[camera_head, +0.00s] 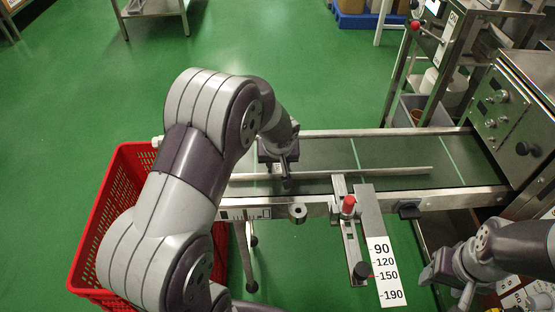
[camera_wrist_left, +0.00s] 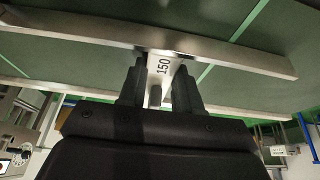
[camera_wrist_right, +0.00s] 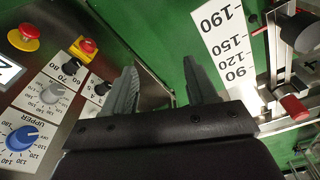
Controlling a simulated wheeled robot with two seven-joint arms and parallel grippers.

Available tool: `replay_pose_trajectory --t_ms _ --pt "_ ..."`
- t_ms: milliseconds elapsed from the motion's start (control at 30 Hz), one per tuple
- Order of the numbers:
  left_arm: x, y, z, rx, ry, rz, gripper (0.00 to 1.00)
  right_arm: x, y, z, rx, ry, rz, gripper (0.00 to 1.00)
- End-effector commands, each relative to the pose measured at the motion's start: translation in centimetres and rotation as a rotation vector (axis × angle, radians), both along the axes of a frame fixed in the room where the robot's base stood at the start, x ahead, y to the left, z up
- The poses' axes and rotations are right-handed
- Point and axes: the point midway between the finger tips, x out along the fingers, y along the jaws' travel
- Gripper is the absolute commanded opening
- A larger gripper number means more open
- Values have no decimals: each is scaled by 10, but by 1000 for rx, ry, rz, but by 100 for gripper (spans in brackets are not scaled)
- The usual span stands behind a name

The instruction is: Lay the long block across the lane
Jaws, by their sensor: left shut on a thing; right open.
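My left gripper (camera_head: 283,178) is over the near side of the conveyor lane (camera_head: 320,156), at the long metal guide bar. In the head view the gripper and arm hide most or all of the block. My right gripper (camera_head: 447,285) is open and empty, off the lane at the lower right; it also shows in the right wrist view (camera_wrist_right: 160,75).
A slide with a red knob (camera_head: 348,205), black knob (camera_head: 362,270) and a scale strip (camera_head: 384,272) juts from the lane's near edge. A control box (camera_head: 515,125) stands at the lane's right end. A red crate (camera_head: 110,190) is left. A control panel (camera_wrist_right: 55,90) is beside my right gripper.

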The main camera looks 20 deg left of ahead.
Motion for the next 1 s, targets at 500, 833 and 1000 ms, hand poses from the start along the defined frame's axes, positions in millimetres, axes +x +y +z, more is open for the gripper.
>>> replay_pose_trajectory --t_ms 500,833,1000 --pt "-3 -2 13 0 -2 0 63 0 0 5 0 0 0 57" --pt "-33 -16 93 0 -4 -1 63 0 0 29 0 0 0 57" --pt "-42 -21 114 0 -2 -1 63 0 0 33 0 0 0 57"
